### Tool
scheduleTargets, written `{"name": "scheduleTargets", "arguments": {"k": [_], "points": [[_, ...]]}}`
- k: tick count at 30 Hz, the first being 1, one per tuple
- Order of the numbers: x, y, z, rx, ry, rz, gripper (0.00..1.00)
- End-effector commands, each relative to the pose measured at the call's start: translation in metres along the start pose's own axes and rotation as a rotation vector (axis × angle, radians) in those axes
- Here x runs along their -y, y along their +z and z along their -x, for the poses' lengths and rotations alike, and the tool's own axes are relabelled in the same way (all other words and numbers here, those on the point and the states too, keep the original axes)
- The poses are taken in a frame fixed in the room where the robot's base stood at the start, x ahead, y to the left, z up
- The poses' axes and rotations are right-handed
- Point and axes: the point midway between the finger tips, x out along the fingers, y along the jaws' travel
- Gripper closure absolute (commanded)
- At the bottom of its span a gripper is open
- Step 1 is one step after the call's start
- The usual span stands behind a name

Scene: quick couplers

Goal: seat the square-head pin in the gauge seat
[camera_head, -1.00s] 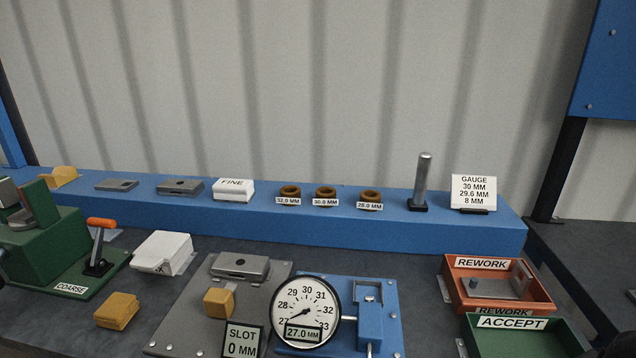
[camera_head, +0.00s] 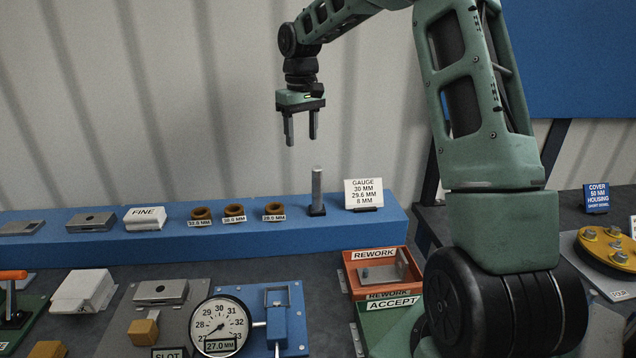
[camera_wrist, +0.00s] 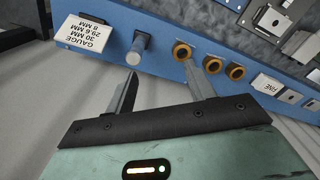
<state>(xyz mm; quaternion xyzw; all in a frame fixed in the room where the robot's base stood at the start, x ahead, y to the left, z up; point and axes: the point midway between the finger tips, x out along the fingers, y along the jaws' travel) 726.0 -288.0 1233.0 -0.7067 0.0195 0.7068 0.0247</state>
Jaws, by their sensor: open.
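A grey round pin (camera_head: 317,188) stands upright in a dark square foot on the blue shelf, beside the GAUGE card (camera_head: 363,192); I cannot make out a square head on it. It also shows in the wrist view (camera_wrist: 136,50). My gripper (camera_head: 301,140) is open and empty, fingers pointing down, above and slightly left of the pin in the head view. In the wrist view the pin lies beyond the left fingertip. The blue fixture (camera_head: 294,303) beside the dial gauge (camera_head: 219,324) may hold the gauge seat; the seat itself is unclear. The dial reads 27.0 MM.
Several brown rings (camera_head: 234,210) and a FINE block (camera_head: 145,218) stand on the shelf (camera_head: 180,241). The REWORK tray (camera_head: 345,280) holds grey metal parts; the ACCEPT tray (camera_head: 372,312) is partly hidden by my arm. A yellow flanged cover (camera_head: 612,252) lies at right.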

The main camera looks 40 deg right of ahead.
Motion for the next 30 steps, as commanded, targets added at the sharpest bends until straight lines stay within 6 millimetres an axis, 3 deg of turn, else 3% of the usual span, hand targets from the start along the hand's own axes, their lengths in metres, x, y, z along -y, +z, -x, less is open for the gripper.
{"name": "scheduleTargets", "arguments": {"k": [1, 3, 7, 22, 30], "points": [[-0.026, -0.002, 0.009, 0.000, -0.001, -0.039, 0.46], [-0.049, -0.002, 0.012, 0.000, 0.003, -0.071, 0.46], [-0.068, -0.001, 0.009, 0.003, 0.005, -0.098, 0.46], [-0.067, -0.001, -0.085, 0.004, 0.003, -0.098, 0.46], [-0.068, -0.002, -0.109, 0.001, 0.005, -0.098, 0.46]]}}
